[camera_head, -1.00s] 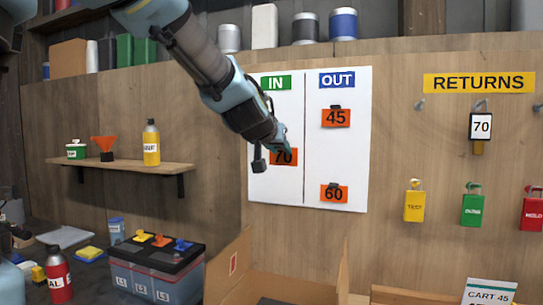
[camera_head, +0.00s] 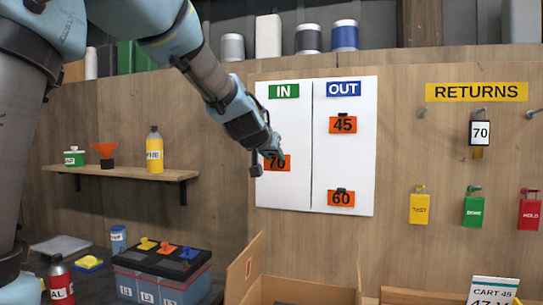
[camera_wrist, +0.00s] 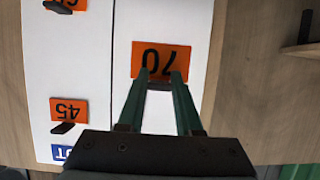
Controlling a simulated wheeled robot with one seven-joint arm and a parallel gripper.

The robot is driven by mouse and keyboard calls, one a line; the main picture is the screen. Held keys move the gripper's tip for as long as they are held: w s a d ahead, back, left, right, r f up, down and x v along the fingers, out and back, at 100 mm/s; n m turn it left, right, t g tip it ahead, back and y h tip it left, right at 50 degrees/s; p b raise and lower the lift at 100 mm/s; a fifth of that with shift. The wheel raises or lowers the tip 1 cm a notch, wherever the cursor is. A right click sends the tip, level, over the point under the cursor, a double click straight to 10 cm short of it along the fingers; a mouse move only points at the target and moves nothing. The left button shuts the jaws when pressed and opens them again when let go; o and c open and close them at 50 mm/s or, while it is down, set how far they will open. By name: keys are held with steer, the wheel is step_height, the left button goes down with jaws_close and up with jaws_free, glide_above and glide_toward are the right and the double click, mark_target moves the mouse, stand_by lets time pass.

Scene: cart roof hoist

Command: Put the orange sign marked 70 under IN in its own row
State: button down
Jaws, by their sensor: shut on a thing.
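The orange sign marked 70 (camera_head: 279,164) is at the white board (camera_head: 350,158), in the IN column. Its height lies between the orange 45 sign (camera_head: 343,125) and the orange 60 sign (camera_head: 341,199), both in the OUT column. My gripper (camera_head: 272,150) is shut on the 70 sign and partly covers it in the head view. In the wrist view, the picture is upside down; the 70 sign (camera_wrist: 160,57) stands beyond my fingertips (camera_wrist: 160,80), right of the dividing line. I cannot tell whether its back touches the board.
The green IN label (camera_head: 284,91) and blue OUT label (camera_head: 344,89) head the columns. A battery (camera_head: 162,270) and an open box (camera_head: 245,270) stand below. RETURNS hooks hold several tags at right.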

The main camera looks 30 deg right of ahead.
steer(key=w+d+p, duration=0.1)
steer(key=w+d, duration=0.3)
steer(key=shift+w, duration=0.2)
steer(key=shift+w+d+p, duration=0.35)
steer(key=shift+w+d, duration=0.1)
steer(key=shift+d, duration=0.05)
stand_by(2.5)
stand_by(0.3)
jaws_free()
stand_by(0.5)
steer(key=shift+s+a+b, duration=0.7)
steer(key=shift+s+a, duration=1.7)
steer(key=shift+s, duration=0.2)
